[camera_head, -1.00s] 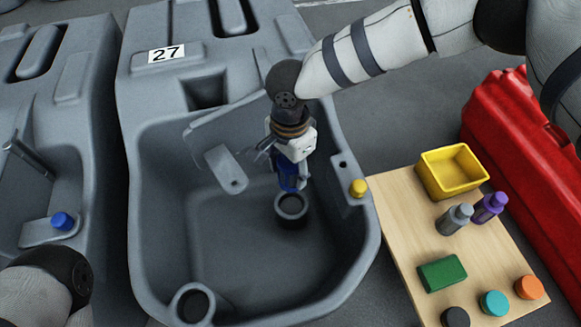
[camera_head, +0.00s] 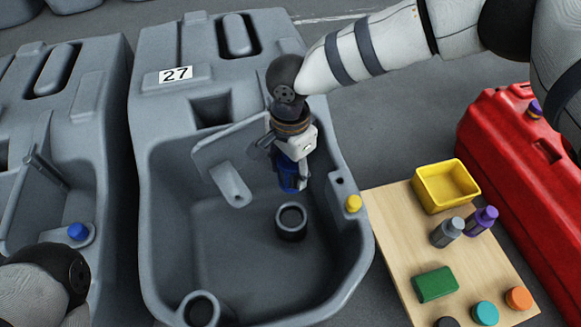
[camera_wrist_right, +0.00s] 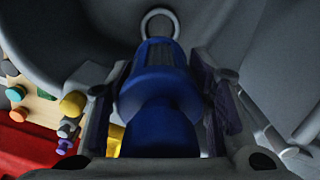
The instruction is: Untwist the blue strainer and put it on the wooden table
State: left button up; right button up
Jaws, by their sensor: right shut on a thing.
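The blue strainer (camera_head: 290,176) is in my right gripper (camera_head: 291,162), upright, inside the grey tank marked 27 (camera_head: 160,215). My right gripper is shut on it. In the right wrist view the blue strainer (camera_wrist_right: 160,95) fills the middle between the two fingers. The strainer hangs above and apart from the round black-holed fitting (camera_head: 291,221) on the tank floor. The wooden table (camera_head: 395,235) stands right of the tank. My left arm shows at the lower left, but its gripper is out of view.
On the table are a yellow bin (camera_head: 446,186), grey bottle (camera_head: 446,232), purple bottle (camera_head: 481,220), green block (camera_head: 435,284) and several round caps. A red case (camera_head: 500,130) stands behind it. A yellow cap (camera_head: 353,203) sits on the tank's right rim. The table's left strip is clear.

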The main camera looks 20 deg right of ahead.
jog(key=shift+r+p, duration=1.95)
jog(key=shift+r, duration=1.15)
jog(key=shift+f, duration=0.1)
